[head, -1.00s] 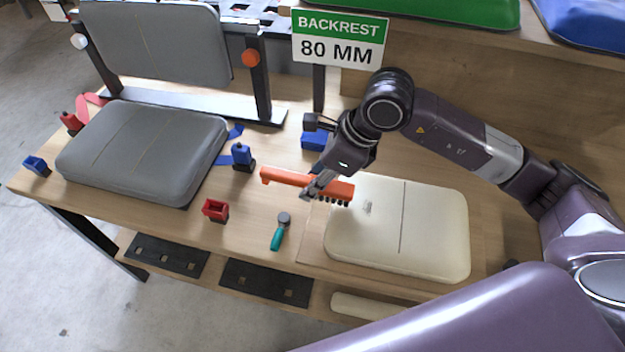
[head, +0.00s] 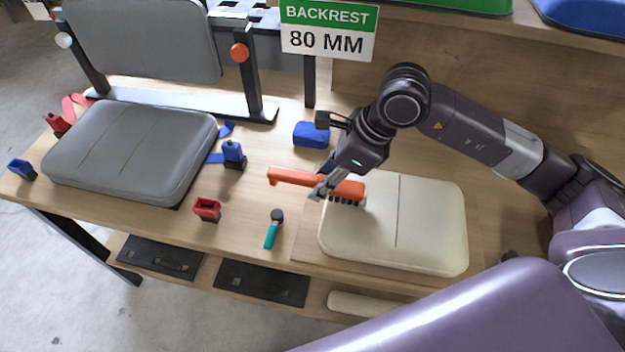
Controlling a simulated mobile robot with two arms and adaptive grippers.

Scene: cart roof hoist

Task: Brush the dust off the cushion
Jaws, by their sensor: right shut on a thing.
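The cream cushion (head: 425,225) lies flat on a wooden board at the right of the bench. A small greyish patch near its upper left part is mostly hidden by the brush. My right gripper (head: 322,191) is shut on an orange brush (head: 290,176) with dark bristles. The bristle end is over the cushion's upper left part, and its bristles appear to be at the cushion's surface; I cannot tell whether they touch. My left gripper is not in view.
A grey cushion (head: 130,150) lies at the left, below an upright grey backrest (head: 140,40) on a black stand.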

